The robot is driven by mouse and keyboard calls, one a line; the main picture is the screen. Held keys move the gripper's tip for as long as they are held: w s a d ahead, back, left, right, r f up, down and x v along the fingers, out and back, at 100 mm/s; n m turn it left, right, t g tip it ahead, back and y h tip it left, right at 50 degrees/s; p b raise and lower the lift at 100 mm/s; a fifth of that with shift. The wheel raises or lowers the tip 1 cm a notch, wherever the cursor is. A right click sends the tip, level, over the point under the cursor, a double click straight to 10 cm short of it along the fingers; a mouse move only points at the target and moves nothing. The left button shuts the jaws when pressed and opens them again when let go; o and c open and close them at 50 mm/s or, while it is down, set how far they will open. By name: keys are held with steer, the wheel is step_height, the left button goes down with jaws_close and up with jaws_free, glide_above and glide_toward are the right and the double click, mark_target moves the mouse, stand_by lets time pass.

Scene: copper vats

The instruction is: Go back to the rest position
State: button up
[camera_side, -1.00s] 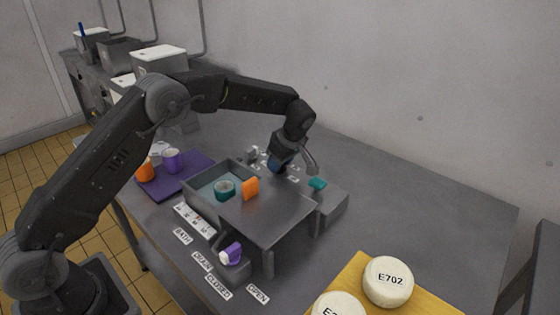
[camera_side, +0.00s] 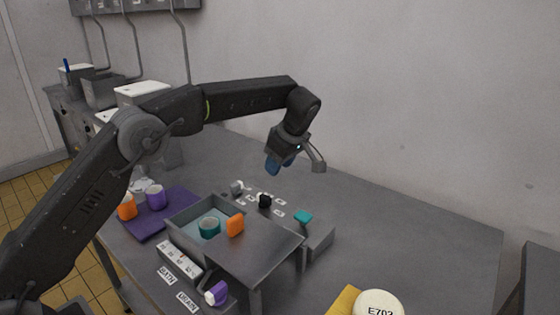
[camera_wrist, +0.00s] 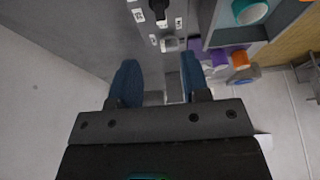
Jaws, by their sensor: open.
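My gripper (camera_side: 280,163) hangs in the air above the back of the grey table (camera_side: 400,220), apart from everything. In the wrist view its two blue fingers (camera_wrist: 160,78) stand well apart with nothing between them. Below it in the side view is a small black knob (camera_side: 265,200) among white labels. The black knob also shows at the top of the wrist view (camera_wrist: 159,8).
A purple mat (camera_side: 150,228) bears orange (camera_side: 127,207) and purple (camera_side: 156,197) cups.

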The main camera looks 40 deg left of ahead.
steer(key=shift+d+r, duration=0.15)
steer(key=shift+r, duration=0.2)
steer(key=s+a+r+m+t+h, duration=0.1)
steer(key=s+r+m, duration=0.4)
steer(key=s, duration=0.3)
steer(key=s+r+m+t+h, duration=0.1)
steer(key=s+r+m, duration=0.3)
steer(key=s+r, duration=0.3)
steer(key=s+f+m+t+h, duration=0.1)
steer(key=s+f+m, duration=0.2)
steer(key=s, duration=0.7)
steer(key=s+f+m+t+h, duration=0.1)
steer(key=s+f+m, duration=0.3)
steer(key=s, duration=0.7)
steer(key=shift+f+m+t, duration=0.25)
steer(key=shift+m+t, duration=0.55)
steer(key=shift+m, duration=0.3)
